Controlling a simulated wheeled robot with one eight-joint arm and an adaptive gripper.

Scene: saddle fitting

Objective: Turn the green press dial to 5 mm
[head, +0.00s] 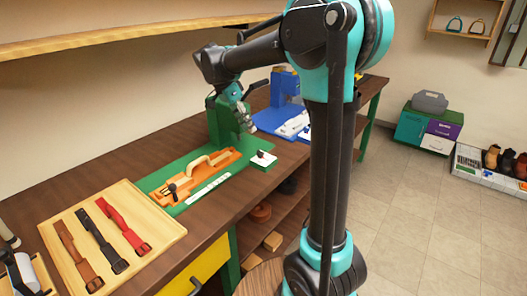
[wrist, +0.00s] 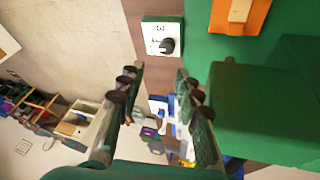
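The green press (head: 222,122) stands on the workbench, with a long green bed under it. The press dial (head: 263,158) is a white-topped green block with a dark knob, at the bed's right edge. In the wrist view the white dial face (wrist: 152,30) carries small marks and a dark knob (wrist: 167,46). A mark like a 3 shows, but I cannot tell the setting. My gripper (wrist: 158,84) is open, with its fingers apart and nothing between them. In the head view it is beside the press's upper part, partly blended with it, above and apart from the dial.
An orange jig (head: 190,182) with a tan handle-shaped piece lies on the green bed, near a white ruler strip (head: 207,188). A wooden board (head: 158,222) with three straps is at front left. A blue machine (head: 285,88) stands behind the press.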

